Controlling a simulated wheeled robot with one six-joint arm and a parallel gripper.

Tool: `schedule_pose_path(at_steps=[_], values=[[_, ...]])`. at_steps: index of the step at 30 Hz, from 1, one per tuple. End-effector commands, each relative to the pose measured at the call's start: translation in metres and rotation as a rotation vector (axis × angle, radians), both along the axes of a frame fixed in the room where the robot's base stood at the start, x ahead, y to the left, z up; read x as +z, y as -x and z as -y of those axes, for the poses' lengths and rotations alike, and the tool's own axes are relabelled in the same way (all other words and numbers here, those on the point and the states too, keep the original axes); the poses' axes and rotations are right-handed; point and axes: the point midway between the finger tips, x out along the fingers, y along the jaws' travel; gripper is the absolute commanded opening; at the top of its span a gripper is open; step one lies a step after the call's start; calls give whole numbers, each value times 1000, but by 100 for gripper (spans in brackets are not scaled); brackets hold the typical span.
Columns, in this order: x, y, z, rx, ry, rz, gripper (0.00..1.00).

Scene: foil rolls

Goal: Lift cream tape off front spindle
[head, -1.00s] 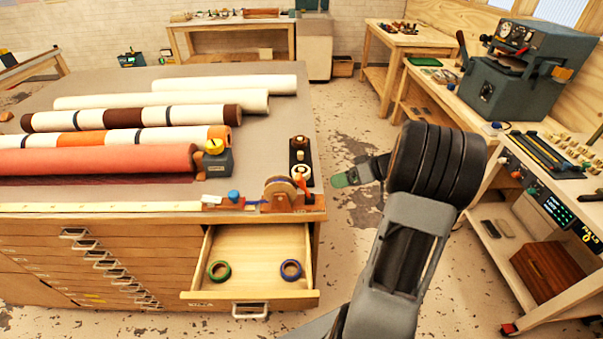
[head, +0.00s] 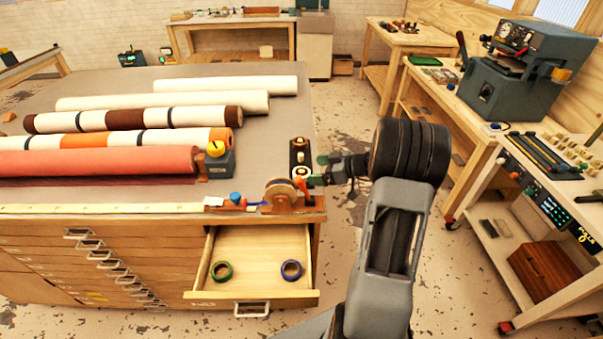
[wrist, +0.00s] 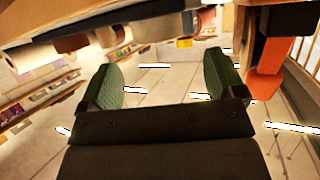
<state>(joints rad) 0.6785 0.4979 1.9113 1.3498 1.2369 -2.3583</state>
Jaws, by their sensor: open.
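The cream tape (head: 300,172) sits on the front spindle of a small dark stand (head: 299,157) at the table's right edge. My gripper (head: 319,170) is open and empty, just right of the cream tape. Its green fingertips point left toward the tape; I cannot tell whether they touch it. In the wrist view my gripper (wrist: 163,78) shows both green fingers apart, with nothing between them. A cream round shape at the upper right of that view may be the tape, but it is cut off and unclear.
A tape dispenser (head: 281,194) with an orange-red part stands just in front of the stand. Below, an open drawer (head: 262,246) holds a green tape (head: 222,270) and a blue tape (head: 291,270). Long fabric rolls (head: 110,162) lie to the left.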

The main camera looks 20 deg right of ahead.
Motion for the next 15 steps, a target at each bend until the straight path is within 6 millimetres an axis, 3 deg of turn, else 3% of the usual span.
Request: schedule_pose_path(at_steps=[15], values=[[-21,-33,-33,0,0,-1,88]])
